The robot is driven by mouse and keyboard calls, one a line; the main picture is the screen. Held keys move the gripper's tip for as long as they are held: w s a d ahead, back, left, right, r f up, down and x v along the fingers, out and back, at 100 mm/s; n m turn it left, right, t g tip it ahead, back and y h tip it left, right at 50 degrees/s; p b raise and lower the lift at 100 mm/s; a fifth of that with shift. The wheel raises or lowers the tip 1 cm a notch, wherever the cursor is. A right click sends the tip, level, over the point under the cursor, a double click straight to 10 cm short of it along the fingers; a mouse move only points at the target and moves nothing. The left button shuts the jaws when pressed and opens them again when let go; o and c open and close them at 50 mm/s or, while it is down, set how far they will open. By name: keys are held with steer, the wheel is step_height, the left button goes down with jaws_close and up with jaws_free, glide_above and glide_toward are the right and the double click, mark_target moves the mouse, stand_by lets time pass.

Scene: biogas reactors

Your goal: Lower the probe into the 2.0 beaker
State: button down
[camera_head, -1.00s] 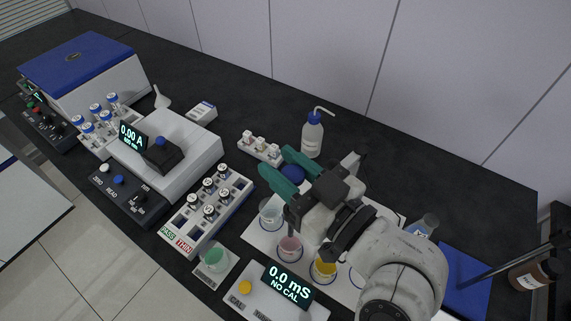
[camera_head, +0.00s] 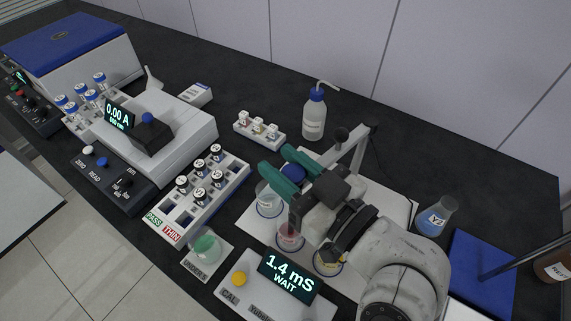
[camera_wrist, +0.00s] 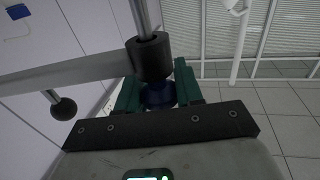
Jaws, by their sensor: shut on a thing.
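My gripper (camera_head: 278,160), with green fingers, is above the beakers in the head view, shut on a blue knob (camera_head: 292,173). The knob also shows between the fingers in the wrist view (camera_wrist: 159,95), beside a black collar (camera_wrist: 150,57) on a metal rod (camera_wrist: 143,16) and a grey bar (camera_wrist: 70,74). The probe's tip is hidden. Below stand a pale blue beaker (camera_head: 267,202), a pinkish-red beaker (camera_head: 287,240) and a yellow beaker (camera_head: 328,264), partly covered by my arm. Their labels cannot be read. The meter display (camera_head: 289,277) reads 1.4 mS WAIT.
A green beaker (camera_head: 207,248) stands left of the meter, near the vial rack (camera_head: 232,184). A wash bottle (camera_head: 314,115) and small white bottles (camera_head: 257,126) stand behind. A flask (camera_head: 436,219) and a blue mat (camera_head: 478,272) are at right. The back counter is mostly clear.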

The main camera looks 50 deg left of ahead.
steer(key=c, duration=0.7)
jaws_free()
steer(key=shift+f, duration=0.35)
steer(key=shift+r, duration=0.1)
steer(key=d+b, duration=0.2)
steer(key=d, duration=0.8)
steer(key=shift+d+b, duration=0.35)
